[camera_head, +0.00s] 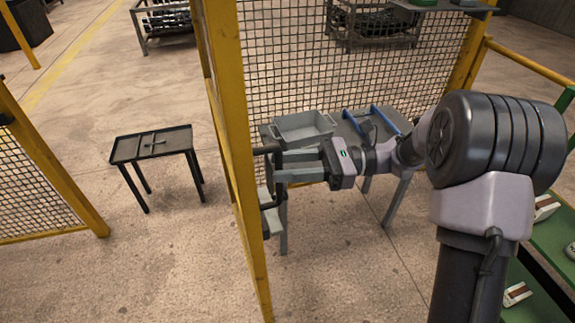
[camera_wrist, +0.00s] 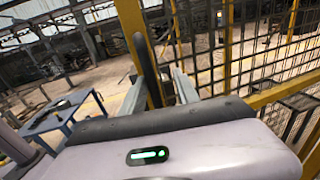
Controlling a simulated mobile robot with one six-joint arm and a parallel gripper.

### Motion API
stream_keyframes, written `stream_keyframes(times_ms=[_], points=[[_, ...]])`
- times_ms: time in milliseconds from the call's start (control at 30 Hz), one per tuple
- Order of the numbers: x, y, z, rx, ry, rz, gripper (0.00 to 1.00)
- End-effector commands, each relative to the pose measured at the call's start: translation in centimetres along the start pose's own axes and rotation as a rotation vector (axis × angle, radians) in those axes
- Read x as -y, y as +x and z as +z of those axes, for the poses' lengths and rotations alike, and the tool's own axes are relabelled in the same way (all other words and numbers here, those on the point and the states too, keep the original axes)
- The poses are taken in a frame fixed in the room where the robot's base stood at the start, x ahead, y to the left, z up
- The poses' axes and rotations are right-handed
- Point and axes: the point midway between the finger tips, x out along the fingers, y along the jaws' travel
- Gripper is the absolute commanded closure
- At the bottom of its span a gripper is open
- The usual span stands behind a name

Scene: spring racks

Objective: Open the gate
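The gate (camera_head: 232,130) is a yellow-framed mesh panel, and its upright edge post stands left of my gripper in the head view. A dark bar handle (camera_head: 268,149) sticks out from this post; it also shows in the wrist view (camera_wrist: 147,68). My gripper (camera_head: 280,166) is level with the handle, its grey fingers pointing left at the post. In the wrist view, my gripper's fingers (camera_wrist: 160,84) stand apart with the handle between them. The handle is nearer the left finger, with a gap on the right. Contact cannot be made out.
A grey table with a grey bin (camera_head: 303,127) and a blue-railed rack (camera_head: 372,122) stands close behind my arm. A small dark table (camera_head: 153,147) stands left of the post.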

Motion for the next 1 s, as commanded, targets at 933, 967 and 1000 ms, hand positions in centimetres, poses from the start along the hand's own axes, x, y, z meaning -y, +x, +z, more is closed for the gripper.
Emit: stream_keyframes(times_ms=[933, 967, 1000], points=[[0.0, -5.1, 0.1, -0.002, 0.001, -0.004, 0.77], [0.0, -6.0, 0.1, -0.001, 0.0, -0.005, 0.77], [0.0, -7.4, 0.2, -0.001, 0.001, -0.005, 0.77]])
